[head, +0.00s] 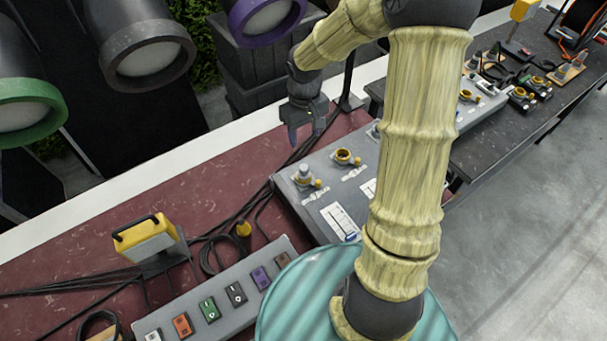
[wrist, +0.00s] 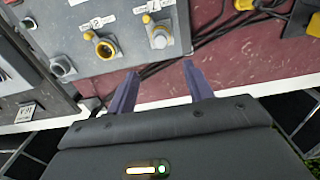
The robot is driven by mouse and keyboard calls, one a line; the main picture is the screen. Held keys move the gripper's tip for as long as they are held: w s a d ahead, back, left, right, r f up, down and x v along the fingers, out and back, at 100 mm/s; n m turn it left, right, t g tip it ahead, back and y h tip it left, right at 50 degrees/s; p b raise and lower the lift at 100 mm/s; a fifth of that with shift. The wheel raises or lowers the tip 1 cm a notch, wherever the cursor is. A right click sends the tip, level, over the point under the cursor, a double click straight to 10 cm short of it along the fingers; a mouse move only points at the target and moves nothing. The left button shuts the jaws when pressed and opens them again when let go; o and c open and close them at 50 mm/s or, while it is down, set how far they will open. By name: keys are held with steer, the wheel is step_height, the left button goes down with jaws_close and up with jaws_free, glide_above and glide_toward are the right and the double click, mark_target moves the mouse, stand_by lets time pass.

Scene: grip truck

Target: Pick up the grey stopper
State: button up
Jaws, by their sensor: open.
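A grey stopper (head: 303,175) sits upright in a fitting on the grey panel box (head: 327,231), beside a small yellow knob. It also shows in the wrist view (wrist: 160,39), above and ahead of my fingertips. Beside it is an open yellow-rimmed socket (wrist: 104,49) with no stopper in it. A second grey plug-like piece (wrist: 63,67) is at the box's far end. My gripper (head: 305,135) hangs above the red tabletop behind the box. Its two purple fingers (wrist: 159,72) are apart with nothing between them, and they do not touch the stopper.
Black cables (head: 207,245) run over the red tabletop (head: 90,230). A yellow device (head: 148,240) on a stand and a switch strip (head: 222,300) are at the left. Large lamps (head: 147,55) stand behind the table. A dark table (head: 500,130) with gear is at right.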

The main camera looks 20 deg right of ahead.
steer(key=p, duration=0.2)
glide_toward(304, 167)
step_height(304, 167, down, 5)
steer(key=shift+s+f, duration=0.1)
steer(key=shift+f, duration=0.05)
steer(key=shift+a+f+p, duration=0.1)
steer(key=shift+f+p, duration=0.75)
steer(key=shift+f, duration=1.75)
steer(key=c, duration=1.1)
steer(key=shift+o, duration=0.2)
